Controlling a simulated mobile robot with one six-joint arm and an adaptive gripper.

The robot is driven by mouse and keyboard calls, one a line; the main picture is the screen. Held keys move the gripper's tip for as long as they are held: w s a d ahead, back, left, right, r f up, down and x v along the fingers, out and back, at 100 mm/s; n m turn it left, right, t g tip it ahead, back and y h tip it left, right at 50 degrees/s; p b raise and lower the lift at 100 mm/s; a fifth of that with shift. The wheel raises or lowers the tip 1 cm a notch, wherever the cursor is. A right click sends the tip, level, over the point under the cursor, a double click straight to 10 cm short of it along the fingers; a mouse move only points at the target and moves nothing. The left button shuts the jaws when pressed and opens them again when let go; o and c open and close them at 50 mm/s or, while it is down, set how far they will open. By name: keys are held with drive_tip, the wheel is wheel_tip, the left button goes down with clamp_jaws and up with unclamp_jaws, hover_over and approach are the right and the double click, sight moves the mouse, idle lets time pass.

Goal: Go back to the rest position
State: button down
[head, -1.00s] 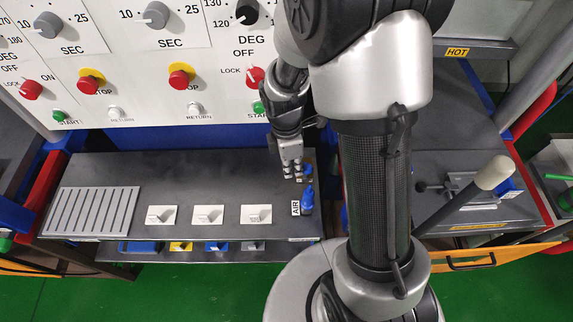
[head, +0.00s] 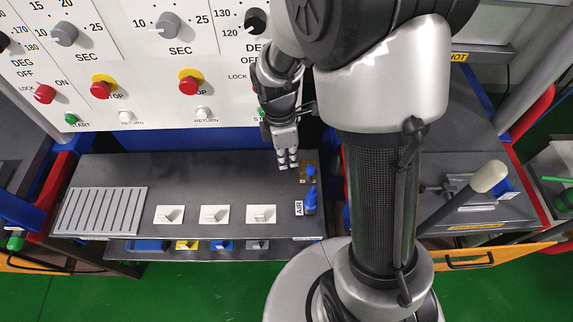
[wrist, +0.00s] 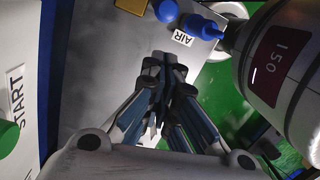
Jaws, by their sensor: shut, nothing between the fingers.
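My gripper (head: 287,158) points down above the right part of the dark work table (head: 120,170), in front of the white control panel (head: 140,62). Its fingers are shut with nothing between them. In the wrist view, my gripper (wrist: 165,65) shows its fingertips together over the table top. The blue air valve (head: 310,198) with its AIR label (head: 299,208) is just to the right of and nearer than my gripper. The blue valve also shows in the wrist view (wrist: 200,26), beyond the fingertips.
A slotted grey plate (head: 100,210) lies on the table's left. Three white switch plates, one of them in the middle (head: 214,214), sit along the front. A lever (head: 488,177) stands at right. Emergency stops and knobs cover the panel.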

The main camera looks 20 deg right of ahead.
drive_tip(key=s+r+m+t, duration=0.1)
drive_tip(key=s+r+m, duration=0.25)
drive_tip(key=r, duration=0.35)
drive_tip(key=s+r+m+t, duration=0.2)
drive_tip(key=r+m, duration=0.2)
drive_tip(key=r, duration=0.4)
drive_tip(key=s+a+r+m+t, duration=0.1)
drive_tip(key=s+r+m+t, duration=0.1)
drive_tip(key=s+r+m, duration=0.3)
drive_tip(key=s+m, duration=0.4)
drive_tip(key=shift+s+t+y, duration=0.25)
drive_tip(key=shift+t+y, duration=0.05)
drive_tip(key=shift+y, duration=0.1)
drive_tip(key=shift+r, duration=0.1)
